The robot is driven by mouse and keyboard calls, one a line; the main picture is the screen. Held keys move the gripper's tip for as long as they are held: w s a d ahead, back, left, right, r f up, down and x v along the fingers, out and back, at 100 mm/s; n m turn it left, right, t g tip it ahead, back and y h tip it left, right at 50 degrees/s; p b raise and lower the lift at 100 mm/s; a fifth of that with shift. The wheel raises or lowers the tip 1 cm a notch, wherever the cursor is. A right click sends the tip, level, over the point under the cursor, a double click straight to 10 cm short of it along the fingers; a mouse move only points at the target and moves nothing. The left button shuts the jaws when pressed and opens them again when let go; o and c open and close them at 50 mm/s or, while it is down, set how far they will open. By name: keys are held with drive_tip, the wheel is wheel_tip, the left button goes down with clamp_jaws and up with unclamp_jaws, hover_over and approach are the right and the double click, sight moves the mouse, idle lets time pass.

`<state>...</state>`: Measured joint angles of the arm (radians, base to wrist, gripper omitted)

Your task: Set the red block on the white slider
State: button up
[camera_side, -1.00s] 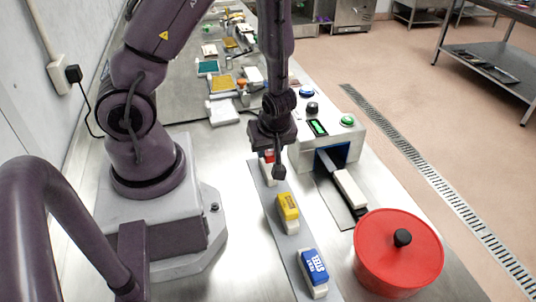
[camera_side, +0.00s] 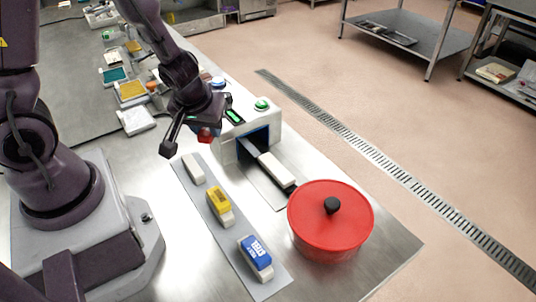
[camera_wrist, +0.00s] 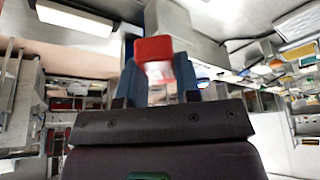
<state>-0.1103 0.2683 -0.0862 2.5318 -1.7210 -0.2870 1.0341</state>
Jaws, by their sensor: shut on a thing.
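My gripper (camera_side: 190,138) is shut on the red block (camera_side: 207,133) and holds it in the air, above the far end of the grey strip and beside the white machine. In the wrist view the red block (camera_wrist: 153,48) stands out between the fingers. A long white piece (camera_side: 276,169), which looks like the white slider, lies on a dark track in front of the machine's blue opening. The red block is apart from it, to its left and higher. A bare white base (camera_side: 193,168) lies on the strip below my gripper.
The grey strip (camera_side: 208,227) also bears a yellow block (camera_side: 218,200) and a blue block (camera_side: 255,251). A red lidded pot (camera_side: 331,220) stands close to the near end of the track.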

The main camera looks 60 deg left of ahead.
drive_tip(key=w+d+r+m+t+h, duration=0.1)
drive_tip(key=w+d+r+m+h, duration=0.3)
drive_tip(key=w+m, duration=0.45)
drive_tip(key=s+d+y, duration=0.1)
drive_tip(key=s+d, duration=0.3)
drive_tip(key=d, duration=0.3)
drive_tip(key=s+f+n+y, duration=0.1)
drive_tip(key=s+n+y, duration=0.15)
drive_tip(key=n, duration=0.35)
drive_tip(key=n+g+y, duration=0.2)
drive_tip(key=n+g, duration=0.2)
drive_tip(key=n, duration=0.8)
hover_over(274, 164)
drive_tip(key=d, duration=0.1)
drive_tip(key=f, duration=0.9)
drive_tip(key=shift+s+d, duration=0.2)
drive_tip(key=shift+s, duration=0.15)
drive_tip(key=shift+w+f, duration=0.25)
drive_tip(key=shift+f, duration=1.65)
